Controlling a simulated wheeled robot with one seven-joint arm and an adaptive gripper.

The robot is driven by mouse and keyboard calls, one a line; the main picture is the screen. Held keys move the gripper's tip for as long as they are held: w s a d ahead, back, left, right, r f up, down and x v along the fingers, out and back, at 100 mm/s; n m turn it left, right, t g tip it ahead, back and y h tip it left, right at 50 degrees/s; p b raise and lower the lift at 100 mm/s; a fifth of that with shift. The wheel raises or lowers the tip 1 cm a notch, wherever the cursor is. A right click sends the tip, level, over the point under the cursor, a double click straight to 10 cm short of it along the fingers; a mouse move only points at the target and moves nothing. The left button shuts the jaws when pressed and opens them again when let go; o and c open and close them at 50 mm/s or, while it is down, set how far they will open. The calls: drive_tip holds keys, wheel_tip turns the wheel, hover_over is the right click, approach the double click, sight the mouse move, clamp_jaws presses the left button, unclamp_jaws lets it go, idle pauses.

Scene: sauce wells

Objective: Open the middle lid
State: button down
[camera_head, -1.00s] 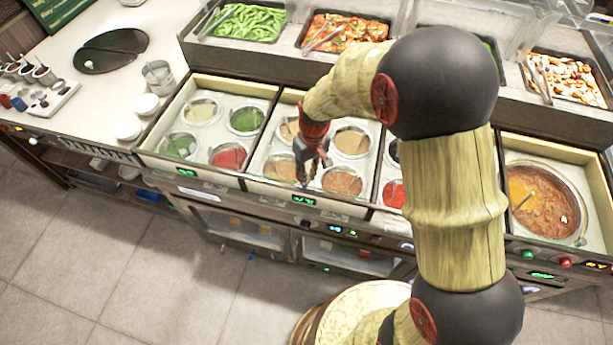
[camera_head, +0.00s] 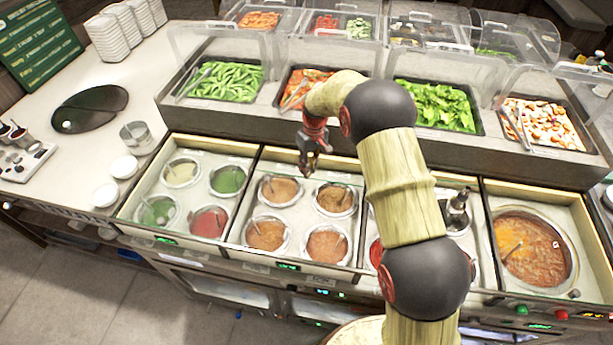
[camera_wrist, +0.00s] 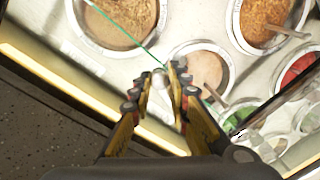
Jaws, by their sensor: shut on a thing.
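My gripper (camera_head: 308,160) appears over the back edge of the second well section from the left in the head view. In the wrist view its two fingers (camera_wrist: 163,85) are closed around a small pale knob (camera_wrist: 161,81), which looks like the handle of a clear lid. A thin green line, perhaps the glass edge of this lid, runs past the fingertips. The lid's panel is hard to make out and its tilt cannot be told. Round sauce wells (camera_head: 282,190) show below, with brown sauces and ladles.
A left well section (camera_head: 150,190) holds green, red and pale sauces. A large soup pot (camera_head: 575,245) stands at the right. Food trays (camera_head: 225,95) under clear covers line the raised back shelf (camera_head: 340,140). My arm hides part of the third section.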

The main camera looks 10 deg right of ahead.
drive_tip(key=shift+w+d, duration=0.3)
drive_tip(key=shift+w, duration=0.6)
drive_tip(key=shift+w+d, duration=0.3)
drive_tip(key=shift+w, duration=0.6)
drive_tip(key=c, duration=1.7)
unclamp_jaws()
drive_tip(key=shift+s, duration=0.1)
drive_tip(key=r, duration=0.8)
drive_tip(key=d+r, duration=0.1)
drive_tip(key=r, duration=0.3)
drive_tip(key=shift+w, duration=0.25)
